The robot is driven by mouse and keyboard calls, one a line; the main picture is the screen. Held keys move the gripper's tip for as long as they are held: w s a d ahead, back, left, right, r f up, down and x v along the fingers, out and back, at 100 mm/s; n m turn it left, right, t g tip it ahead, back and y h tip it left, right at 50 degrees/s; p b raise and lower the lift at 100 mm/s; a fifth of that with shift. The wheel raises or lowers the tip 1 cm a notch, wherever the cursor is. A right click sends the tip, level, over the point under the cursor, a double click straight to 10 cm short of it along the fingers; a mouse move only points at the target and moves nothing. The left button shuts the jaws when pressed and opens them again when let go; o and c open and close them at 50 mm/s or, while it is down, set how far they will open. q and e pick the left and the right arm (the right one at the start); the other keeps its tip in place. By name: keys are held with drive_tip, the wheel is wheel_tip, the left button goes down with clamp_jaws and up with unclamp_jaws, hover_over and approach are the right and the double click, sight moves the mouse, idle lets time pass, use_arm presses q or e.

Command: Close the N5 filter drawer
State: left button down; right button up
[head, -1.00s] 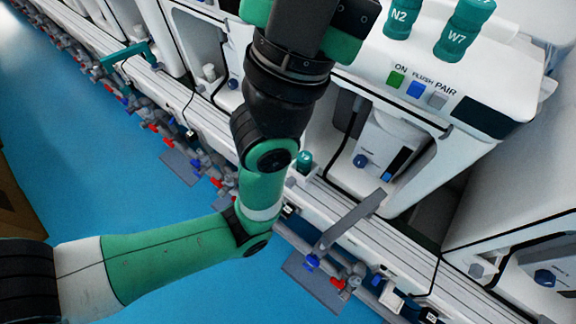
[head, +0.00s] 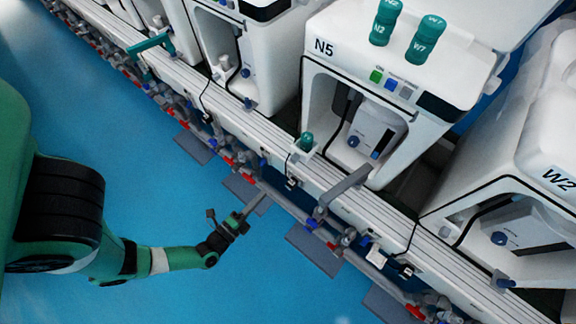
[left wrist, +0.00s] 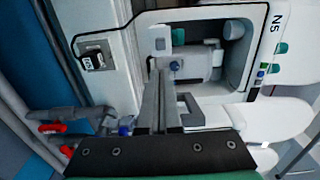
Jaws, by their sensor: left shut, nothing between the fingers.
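The N5 machine (head: 335,62) is the white housing at the upper right of the head view, with its N5 label. Its filter drawer (head: 378,128), a pale block with a blue knob, sits in the dark front opening; how far it stands out I cannot tell. The left wrist view shows this drawer (left wrist: 190,65) ahead of the fingers, partly covered by them. My left gripper (head: 262,203) is shut and empty, low and left of the drawer, in front of the rail and apart from the drawer. It also shows in the left wrist view (left wrist: 158,82). My right gripper is out of view.
A grey lever (head: 345,187) sticks out from the white rail (head: 240,125) below N5. A teal cup (head: 306,142) stands left of the opening. Pipes with red and blue valves line the rail. The W2 machine (head: 540,150) is at right.

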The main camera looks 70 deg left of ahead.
use_arm(q)
drive_tip(key=b, duration=0.6)
approach(293, 162)
drive_tip(key=x, duration=0.6)
drive_tip(key=shift+w+a+f, duration=0.1)
drive_tip(key=shift+w+a, duration=0.2)
drive_tip(key=shift+p, duration=0.3)
